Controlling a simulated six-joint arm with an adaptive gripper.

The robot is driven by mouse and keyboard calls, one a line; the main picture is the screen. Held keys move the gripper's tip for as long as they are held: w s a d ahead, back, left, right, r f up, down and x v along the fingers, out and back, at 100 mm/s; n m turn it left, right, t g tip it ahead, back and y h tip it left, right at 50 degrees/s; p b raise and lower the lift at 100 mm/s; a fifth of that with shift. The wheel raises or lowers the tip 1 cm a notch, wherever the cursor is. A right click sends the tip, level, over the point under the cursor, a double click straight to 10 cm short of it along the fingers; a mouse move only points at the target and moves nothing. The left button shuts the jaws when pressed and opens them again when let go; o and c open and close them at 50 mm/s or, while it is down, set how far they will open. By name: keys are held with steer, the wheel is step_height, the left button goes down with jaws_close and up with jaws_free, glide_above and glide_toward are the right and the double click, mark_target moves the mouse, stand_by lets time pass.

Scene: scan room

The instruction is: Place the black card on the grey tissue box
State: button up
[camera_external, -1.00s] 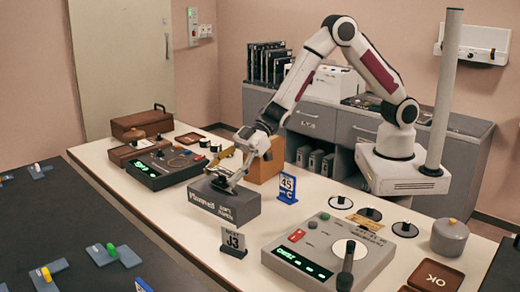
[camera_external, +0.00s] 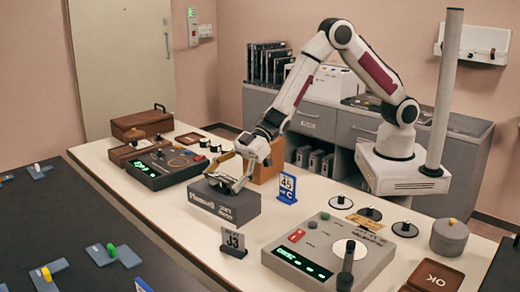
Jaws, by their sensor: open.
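The grey tissue box (camera_external: 223,208), with white lettering on its front, stands on the white table left of the middle. My gripper (camera_external: 234,188) is open, low over the top of the box, with its fingers pointing down. I cannot tell whether the fingertips touch the box. A dark patch shows on the box top by the fingers; I cannot tell whether it is the black card or the box's opening. A dark upright sign (camera_external: 233,242) marked J3 stands in front of the box.
A blue sign (camera_external: 287,189) marked 45 C stands right of the box. An orange-brown box (camera_external: 267,163) is behind my gripper. A dark console (camera_external: 166,167) is at left, a grey console (camera_external: 328,250) at front right. Bare table lies left of the tissue box.

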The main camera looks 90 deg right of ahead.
steer(key=shift+r, duration=0.15)
steer(key=shift+v, duration=0.8)
steer(key=v, duration=1)
steer(key=shift+s, duration=0.15)
steer(key=shift+d, duration=0.1)
